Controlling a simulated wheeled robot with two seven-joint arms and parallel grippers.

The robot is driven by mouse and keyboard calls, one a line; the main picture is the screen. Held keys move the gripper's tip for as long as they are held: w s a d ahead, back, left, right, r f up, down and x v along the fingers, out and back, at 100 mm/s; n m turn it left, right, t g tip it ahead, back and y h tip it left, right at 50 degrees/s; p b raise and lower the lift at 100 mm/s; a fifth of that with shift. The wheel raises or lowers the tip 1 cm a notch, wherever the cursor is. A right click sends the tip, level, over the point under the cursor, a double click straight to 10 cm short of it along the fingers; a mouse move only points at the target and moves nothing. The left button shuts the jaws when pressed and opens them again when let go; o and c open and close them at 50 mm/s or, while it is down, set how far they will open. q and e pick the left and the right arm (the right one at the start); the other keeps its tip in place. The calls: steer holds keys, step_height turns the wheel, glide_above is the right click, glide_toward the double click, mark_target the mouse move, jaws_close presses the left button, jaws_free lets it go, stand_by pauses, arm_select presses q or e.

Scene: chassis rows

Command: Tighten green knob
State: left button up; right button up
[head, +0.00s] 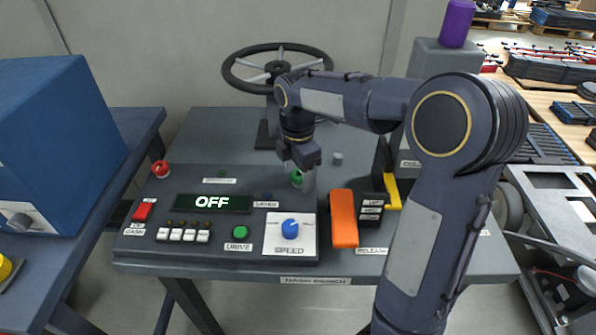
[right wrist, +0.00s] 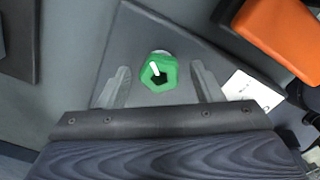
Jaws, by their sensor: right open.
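The green knob (right wrist: 158,73) shows in the right wrist view as a faceted green cap with a white pointer mark. It stands on the dark grey dash panel and also shows in the head view (head: 297,178), partly hidden by my gripper. My right gripper (right wrist: 159,84) is open, with one finger on each side of the knob. A gap shows between each finger and the knob. In the head view my right gripper (head: 301,180) points down over the panel's back right part. My left gripper is not in view.
The panel holds a blue SPEED knob (head: 290,228), a green DRIVE button (head: 240,232), an OFF display (head: 212,203) and a red knob (head: 160,169). An orange lever (head: 344,218) stands right of the gripper. A black steering wheel (head: 277,68) stands behind.

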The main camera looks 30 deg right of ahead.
steer(key=c, duration=1)
steer(key=shift+r, duration=0.1)
